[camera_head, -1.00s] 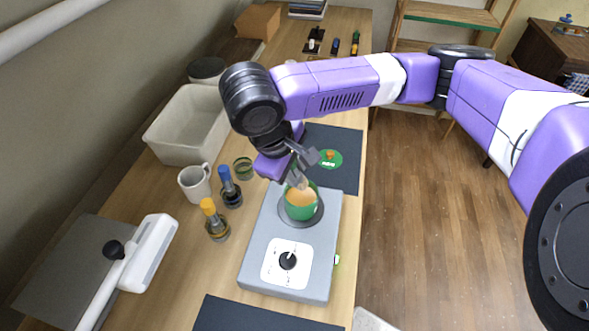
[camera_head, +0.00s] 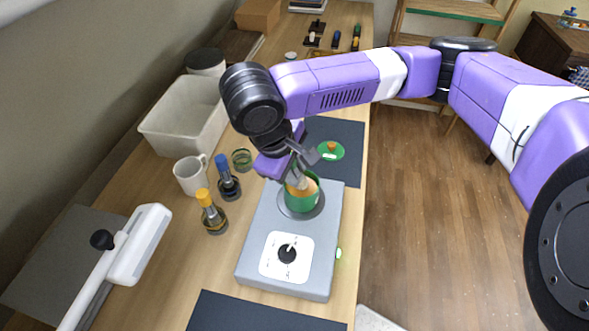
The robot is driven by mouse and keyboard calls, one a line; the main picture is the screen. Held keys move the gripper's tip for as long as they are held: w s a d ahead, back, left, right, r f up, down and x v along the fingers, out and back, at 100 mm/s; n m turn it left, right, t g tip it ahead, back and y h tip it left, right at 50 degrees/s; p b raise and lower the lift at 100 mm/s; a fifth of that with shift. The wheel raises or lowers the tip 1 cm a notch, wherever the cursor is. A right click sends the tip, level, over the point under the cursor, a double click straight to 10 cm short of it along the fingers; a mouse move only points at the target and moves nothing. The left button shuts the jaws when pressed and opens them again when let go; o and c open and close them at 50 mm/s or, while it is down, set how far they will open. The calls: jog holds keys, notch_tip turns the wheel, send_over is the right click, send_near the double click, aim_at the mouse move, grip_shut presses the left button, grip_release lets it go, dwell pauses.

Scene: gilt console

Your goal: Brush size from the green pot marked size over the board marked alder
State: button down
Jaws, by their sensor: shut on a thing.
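The green pot (camera_head: 292,203) holds tan contents and stands on a round plate on top of a grey heater (camera_head: 254,236). My gripper (camera_head: 302,166) is directly over the pot, pointing down. It is shut on what looks like the brush (camera_head: 303,183), whose pale lower part reaches into the pot mouth. Most of the brush is hidden by the jaws and the pot rim. A green lid (camera_head: 326,156) with an orange-brown knob lies on a dark mat (camera_head: 347,133) behind the pot. I cannot read any marking "alder" on a board.
Left of the heater stand an orange-capped bottle (camera_head: 212,213), a blue-capped bottle (camera_head: 228,181), a glass jar (camera_head: 241,160) and a white mug (camera_head: 190,175). A pale bin (camera_head: 183,133) is behind them. Another dark mat (camera_head: 245,317) lies in front of the heater.

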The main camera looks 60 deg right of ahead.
jog(key=shift+f+b, duration=0.3)
jog(key=shift+f, duration=0.45)
dwell(1.8)
notch_tip(320, 180, up, 7)
jog(key=p, duration=0.7)
jog(key=shift+r, duration=0.15)
jog(key=shift+d, duration=0.1)
dwell(1.9)
